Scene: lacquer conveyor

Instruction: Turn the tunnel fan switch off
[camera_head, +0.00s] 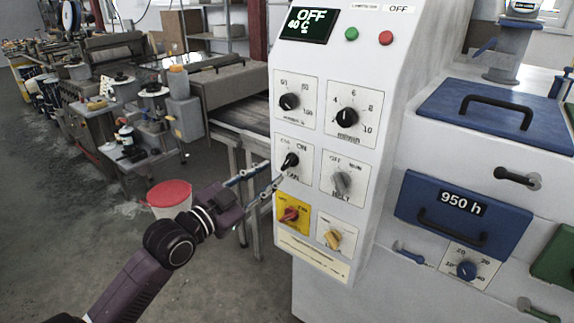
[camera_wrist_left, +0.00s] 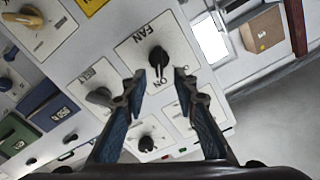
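The fan switch (camera_head: 290,161) is a black rotary knob on a white plate on the panel's left side. In the head view its pointer tilts up and right, toward the ON mark. The left wrist view shows the same knob (camera_wrist_left: 158,58) upside down, with the word FAN beside it. My left gripper (camera_head: 276,181) is just left of and slightly below the knob in the head view. In the wrist view its open, empty fingers (camera_wrist_left: 160,80) lie on either side of the knob's lower end; contact cannot be told. My right gripper is not in view.
The grey belt knob (camera_head: 342,183) is right of the fan switch. A red switch on a yellow plate (camera_head: 290,214) and a yellow knob (camera_head: 334,239) are below. Two black dials (camera_head: 289,101) (camera_head: 347,117) are above. The display (camera_head: 310,21) reads OFF, 40 C.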

